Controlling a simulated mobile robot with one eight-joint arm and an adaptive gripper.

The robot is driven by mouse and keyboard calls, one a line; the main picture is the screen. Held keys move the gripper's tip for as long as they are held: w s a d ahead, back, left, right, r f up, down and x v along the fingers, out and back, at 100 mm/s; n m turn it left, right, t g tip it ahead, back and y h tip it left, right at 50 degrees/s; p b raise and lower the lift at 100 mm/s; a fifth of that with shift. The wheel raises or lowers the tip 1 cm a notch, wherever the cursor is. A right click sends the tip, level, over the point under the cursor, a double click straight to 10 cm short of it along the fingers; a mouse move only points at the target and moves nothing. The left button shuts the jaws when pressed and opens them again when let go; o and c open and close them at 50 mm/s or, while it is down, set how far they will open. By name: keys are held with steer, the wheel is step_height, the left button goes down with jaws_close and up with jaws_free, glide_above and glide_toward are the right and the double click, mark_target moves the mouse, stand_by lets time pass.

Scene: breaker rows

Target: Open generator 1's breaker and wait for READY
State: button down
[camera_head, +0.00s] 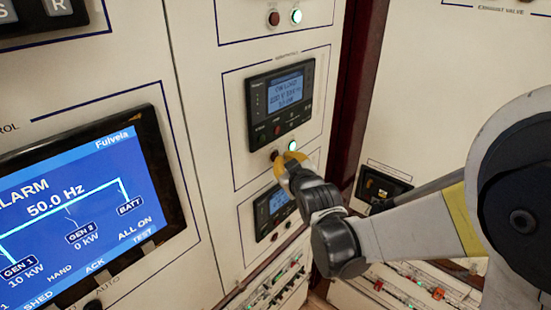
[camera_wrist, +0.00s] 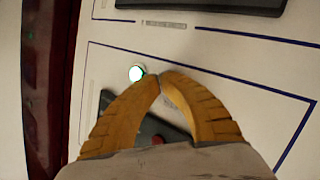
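My gripper (camera_head: 287,160) has yellow fingers and reaches the white panel just below a controller (camera_head: 281,98) whose small screen reads ON LOAD. A lit green-white button (camera_head: 292,146) is right by the fingertips, with a dark button (camera_head: 274,155) to its left. In the wrist view the two fingers (camera_wrist: 160,78) meet at their tips with nothing seen between them. The lit button (camera_wrist: 136,73) is just left of the tips there. The fingers hide the panel behind them, and I cannot tell whether they touch it. The large screen (camera_head: 80,210) shows ALARM, 50.0 Hz, GEN 1 10 kW and GEN 2 0 kW.
A second controller (camera_head: 272,210) is below my gripper, partly hidden by it. Another dark red button (camera_head: 273,18) and lit button (camera_head: 296,16) are above. Rows of small breakers (camera_head: 275,285) are at the bottom. A dark red post (camera_head: 352,90) stands right of the panel.

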steer(key=shift+w+a, duration=0.25)
steer(key=shift+a, duration=0.05)
stand_by(0.8)
stand_by(0.3)
steer(key=shift+s+d, duration=0.55)
steer(key=shift+d, duration=0.1)
steer(key=shift+d+b, duration=0.1)
steer(key=shift+b, duration=0.2)
steer(key=s+d, duration=0.1)
steer(key=d, duration=0.1)
steer(key=s+d, duration=0.1)
steer(key=s, duration=0.1)
steer(key=shift+d, duration=0.35)
